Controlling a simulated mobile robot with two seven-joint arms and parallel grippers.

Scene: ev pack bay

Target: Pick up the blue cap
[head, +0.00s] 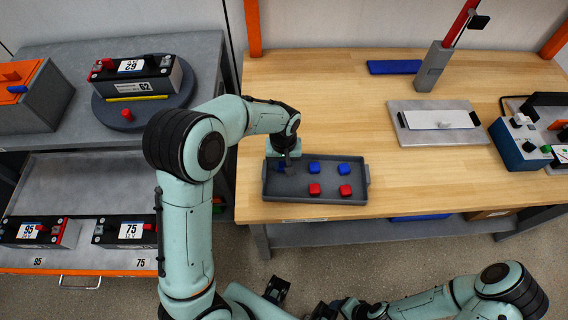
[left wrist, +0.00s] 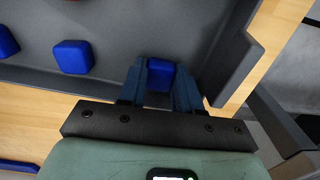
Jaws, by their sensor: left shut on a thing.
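A grey tray (head: 268,192) on the wooden bench holds blue caps in its far row and red caps (head: 314,189) in its near row. My left gripper (head: 288,168) is over the tray's left end, pointing down. In the left wrist view its two fingers (left wrist: 160,88) are shut on a blue cap (left wrist: 161,74), near the tray wall. I cannot tell whether this cap is clear of the tray floor. Two other blue caps (head: 314,167) (head: 343,169) stand in the tray to its right. My right gripper (head: 340,309) is low at the picture's bottom edge; its jaws are unclear.
A battery marked 62 (head: 135,78) stands on a round turntable (head: 145,112) at the left, with a red cap (head: 127,115) beside it. A grey plate (head: 405,133), a blue bar (head: 394,67) and a blue device (head: 517,146) are on the bench. The bench's middle is clear.

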